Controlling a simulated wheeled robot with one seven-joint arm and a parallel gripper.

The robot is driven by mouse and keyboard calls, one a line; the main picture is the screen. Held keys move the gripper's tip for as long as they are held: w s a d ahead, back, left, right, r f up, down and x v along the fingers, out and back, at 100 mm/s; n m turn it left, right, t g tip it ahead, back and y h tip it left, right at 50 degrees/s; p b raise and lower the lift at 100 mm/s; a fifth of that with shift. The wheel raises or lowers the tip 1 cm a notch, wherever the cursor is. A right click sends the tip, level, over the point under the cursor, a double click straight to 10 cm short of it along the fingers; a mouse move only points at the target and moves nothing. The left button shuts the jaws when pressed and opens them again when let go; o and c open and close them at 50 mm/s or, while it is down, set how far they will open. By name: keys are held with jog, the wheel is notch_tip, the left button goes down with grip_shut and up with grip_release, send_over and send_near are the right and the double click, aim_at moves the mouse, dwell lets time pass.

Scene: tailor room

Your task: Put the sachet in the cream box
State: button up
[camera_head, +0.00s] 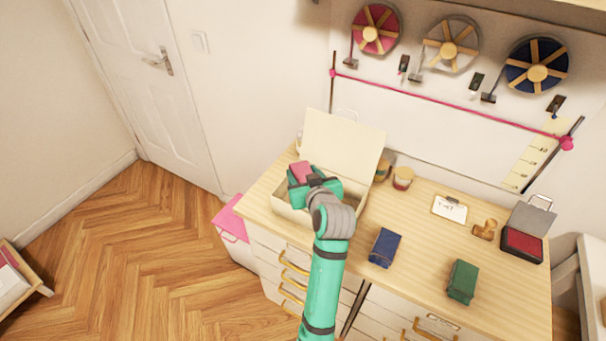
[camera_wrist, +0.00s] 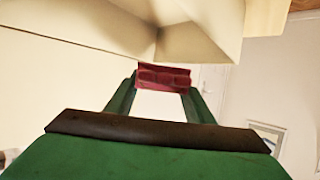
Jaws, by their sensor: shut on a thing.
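A dark pink-red sachet (camera_head: 301,171) is held at the tip of my gripper (camera_head: 302,182). In the wrist view the red sachet (camera_wrist: 164,78) sits between the two green fingers, which are shut on it. The cream box (camera_head: 290,214) stands open on the left end of the table, with its lid (camera_head: 343,148) raised at the back. My gripper and the sachet are over the left part of the box in the head view. My arm hides much of the box's inside, and I cannot tell the sachet's height above its floor.
A blue packet (camera_head: 385,248) and a green packet (camera_head: 462,282) lie on the table to the right. Small jars (camera_head: 402,178), a label card (camera_head: 450,208), a wooden stamp (camera_head: 485,229) and an open red ink pad (camera_head: 522,244) stand further back. A pink bag (camera_head: 232,219) is beside the table.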

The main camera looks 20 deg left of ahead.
jog(key=shift+f, duration=0.3)
jog(key=shift+a+f, duration=0.1)
jog(key=shift+f, duration=0.25)
jog(key=shift+f, duration=0.25)
jog(key=o, duration=1.1)
jog(key=shift+c, duration=0.2)
jog(key=shift+r, duration=0.65)
jog(key=v, duration=1.2)
jog(key=shift+f, duration=0.1)
